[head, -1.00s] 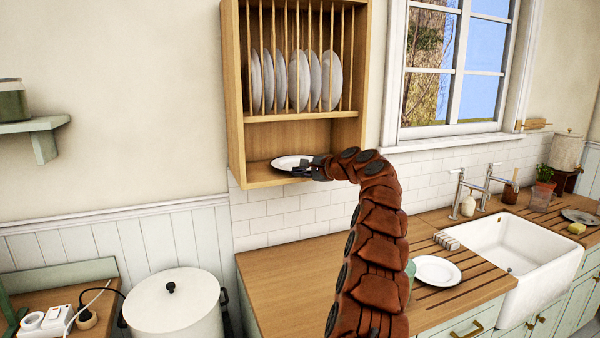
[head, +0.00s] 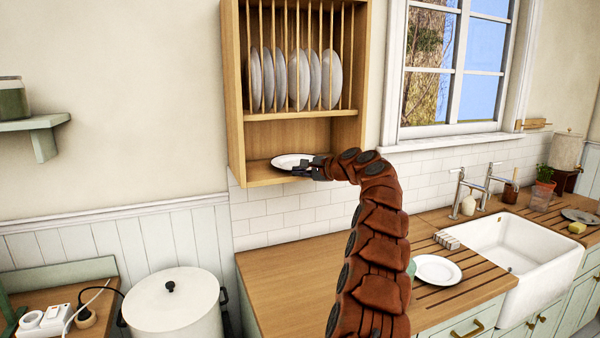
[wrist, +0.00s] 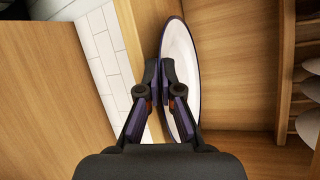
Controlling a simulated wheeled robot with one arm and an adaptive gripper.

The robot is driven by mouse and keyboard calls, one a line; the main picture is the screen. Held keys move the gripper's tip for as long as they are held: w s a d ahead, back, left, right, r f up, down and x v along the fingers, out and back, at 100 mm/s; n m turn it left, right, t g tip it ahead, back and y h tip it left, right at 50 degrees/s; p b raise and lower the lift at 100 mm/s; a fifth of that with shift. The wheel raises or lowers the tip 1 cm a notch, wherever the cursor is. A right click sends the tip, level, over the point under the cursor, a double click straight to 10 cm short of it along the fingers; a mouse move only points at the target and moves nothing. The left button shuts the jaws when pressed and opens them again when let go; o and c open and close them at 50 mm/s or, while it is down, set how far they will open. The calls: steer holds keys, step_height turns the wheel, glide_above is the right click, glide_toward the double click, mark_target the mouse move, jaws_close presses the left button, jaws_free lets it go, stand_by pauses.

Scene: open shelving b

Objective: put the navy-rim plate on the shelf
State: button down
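The navy-rim plate (wrist: 181,75) is white with a dark blue edge. In the wrist view it lies along my gripper (wrist: 165,80), whose two fingers are closed together on its near rim. In the head view the plate (head: 291,161) is level in the lower open compartment of the wooden rack, at its front. The gripper (head: 312,170) holds it from the right. The shelf (head: 262,172) is the bottom board of that compartment. I cannot tell whether the plate touches the board.
Several plates (head: 300,80) stand upright behind dowels above the shelf. A second white plate (head: 437,270) lies on the draining grooves left of the sink (head: 508,246). A lidded pot (head: 172,305) stands at lower left. The worktop (head: 285,275) below the rack is clear.

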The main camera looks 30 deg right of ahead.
step_height(320, 180, down, 4)
steer(key=shift+a+r+g, duration=0.15)
steer(key=shift+r+g, duration=0.1)
steer(key=shift+g, duration=0.15)
steer(key=c, duration=1.7)
jaws_free()
steer(key=shift+s+r, duration=0.1)
steer(key=shift+s, duration=0.15)
steer(key=shift+c, duration=0.2)
steer(key=shift+o, duration=1.6)
steer(key=shift+w, duration=0.3)
steer(key=shift+o, duration=0.9)
steer(key=shift+r, duration=0.45)
steer(key=shift+r, duration=0.25)
steer(key=shift+d, duration=0.2)
